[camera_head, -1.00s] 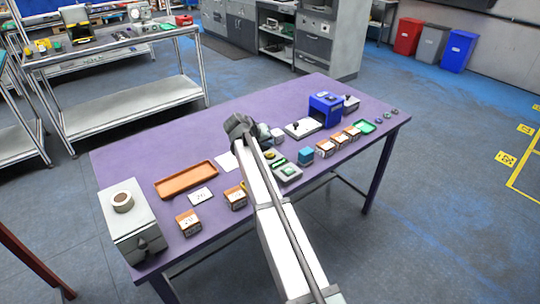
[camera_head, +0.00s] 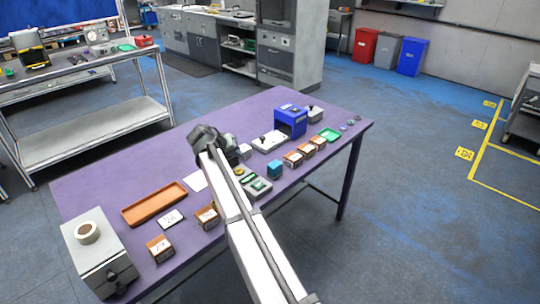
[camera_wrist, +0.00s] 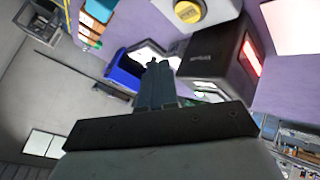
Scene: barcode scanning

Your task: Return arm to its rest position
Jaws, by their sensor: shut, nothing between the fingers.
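My gripper shows in the wrist view (camera_wrist: 157,75), with its dark fingers together and nothing between them. In the head view my white arm reaches from the bottom over the front edge of the purple table (camera_head: 85,185). Its dark wrist (camera_head: 205,138) is above the middle of the table, and hides the fingertips there. In the wrist view a dark box-like device (camera_wrist: 222,50) with a red glow lies beyond the fingers. I cannot tell the gap between it and the fingers.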

